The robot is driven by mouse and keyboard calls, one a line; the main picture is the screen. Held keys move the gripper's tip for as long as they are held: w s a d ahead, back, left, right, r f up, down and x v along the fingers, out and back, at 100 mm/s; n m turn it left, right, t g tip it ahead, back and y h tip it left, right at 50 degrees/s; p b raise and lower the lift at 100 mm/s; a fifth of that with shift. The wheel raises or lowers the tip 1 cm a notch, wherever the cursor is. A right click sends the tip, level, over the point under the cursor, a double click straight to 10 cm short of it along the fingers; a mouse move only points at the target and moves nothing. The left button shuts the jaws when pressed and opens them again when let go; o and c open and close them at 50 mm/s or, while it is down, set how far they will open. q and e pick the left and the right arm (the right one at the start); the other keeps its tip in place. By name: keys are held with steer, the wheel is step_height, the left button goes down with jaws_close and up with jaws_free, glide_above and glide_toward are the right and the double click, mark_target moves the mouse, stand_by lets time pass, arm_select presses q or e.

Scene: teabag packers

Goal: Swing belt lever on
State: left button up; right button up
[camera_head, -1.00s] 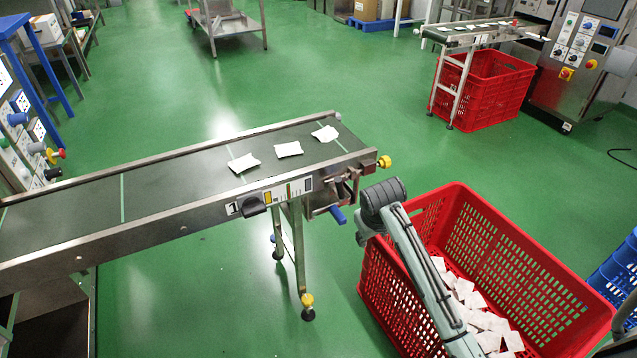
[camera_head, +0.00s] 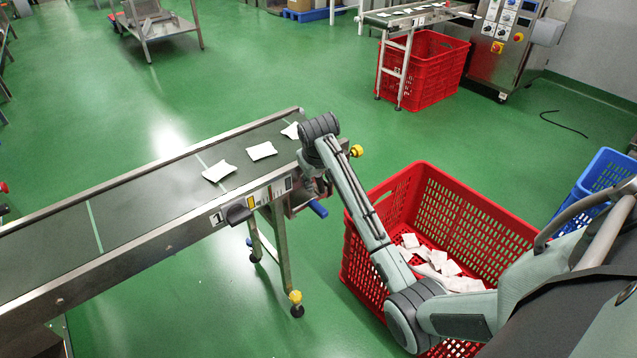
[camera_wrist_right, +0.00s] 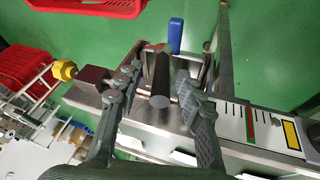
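The near conveyor (camera_head: 120,260) ends at its right tip, with several white teabag packets (camera_head: 262,151) on its dark belt. A black knob (camera_head: 237,213) sits on its side by the number 1. A blue-tipped handle (camera_head: 318,208) sticks out below the belt end; it also shows in the right wrist view (camera_wrist_right: 175,36). My right gripper (camera_wrist_right: 158,76) is open at the belt end, its fingers on either side of a dark round-ended bar (camera_wrist_right: 160,85), with gaps visible. I cannot tell which part is the belt lever. My left gripper is out of view.
A red crate (camera_head: 365,265) with white packets stands right of the belt end, under my right arm. A yellow knob (camera_head: 356,151) juts from the belt end. A blue crate (camera_head: 605,170) stands at the right.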

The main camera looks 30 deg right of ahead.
steer(key=shift+x, duration=1.3)
jaws_close()
